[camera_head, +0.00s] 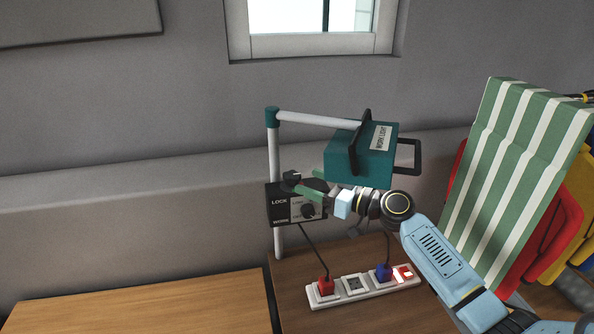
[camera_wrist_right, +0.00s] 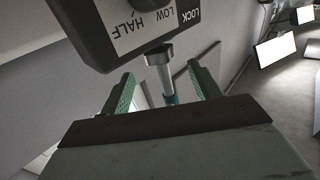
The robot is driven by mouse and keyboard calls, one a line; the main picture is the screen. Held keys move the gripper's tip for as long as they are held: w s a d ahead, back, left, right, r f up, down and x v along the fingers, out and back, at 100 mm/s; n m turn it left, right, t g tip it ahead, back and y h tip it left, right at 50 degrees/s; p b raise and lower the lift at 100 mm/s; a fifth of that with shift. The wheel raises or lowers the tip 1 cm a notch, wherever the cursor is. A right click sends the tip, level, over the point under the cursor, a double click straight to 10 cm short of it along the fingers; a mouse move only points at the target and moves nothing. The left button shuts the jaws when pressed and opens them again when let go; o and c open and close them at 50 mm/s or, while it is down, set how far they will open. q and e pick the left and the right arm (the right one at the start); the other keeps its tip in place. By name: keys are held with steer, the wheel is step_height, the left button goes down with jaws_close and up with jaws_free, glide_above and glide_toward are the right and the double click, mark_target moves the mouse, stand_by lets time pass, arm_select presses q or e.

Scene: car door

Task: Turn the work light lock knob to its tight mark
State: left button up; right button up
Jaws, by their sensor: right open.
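The teal work light (camera_head: 372,150) hangs from a grey pole (camera_head: 274,150). A dark control box (camera_head: 283,215) marked LOCK and WORK is fixed to the pole. The dark lock knob (camera_head: 291,177) sits at the box's top edge. A second dark knob (camera_head: 308,211) is on its pale dial. My right gripper (camera_head: 302,182) is open at the box's upper right, its green fingers close to the lock knob. In the right wrist view the box (camera_wrist_right: 100,28) is upside down beyond the open fingers (camera_wrist_right: 163,88). A grey round-ended part shows between them. The knob's mark is unreadable. My left gripper is not in view.
A power strip (camera_head: 352,286) with a red and a blue plug lies on the wooden bench (camera_head: 300,315) below. Cables hang from the box. A green-striped cloth (camera_head: 505,160) stands at the right. A wall and ledge are behind.

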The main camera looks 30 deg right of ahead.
mark_target(297, 177)
steer(key=p+x, duration=0.1)
steer(key=x, duration=0.3)
steer(key=shift+w+a, duration=0.2)
steer(key=shift+w, duration=0.2)
steer(key=c, duration=1)
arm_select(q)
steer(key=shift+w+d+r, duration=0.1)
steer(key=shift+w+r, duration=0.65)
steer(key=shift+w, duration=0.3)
arm_select(e)
steer(key=shift+o, duration=0.2)
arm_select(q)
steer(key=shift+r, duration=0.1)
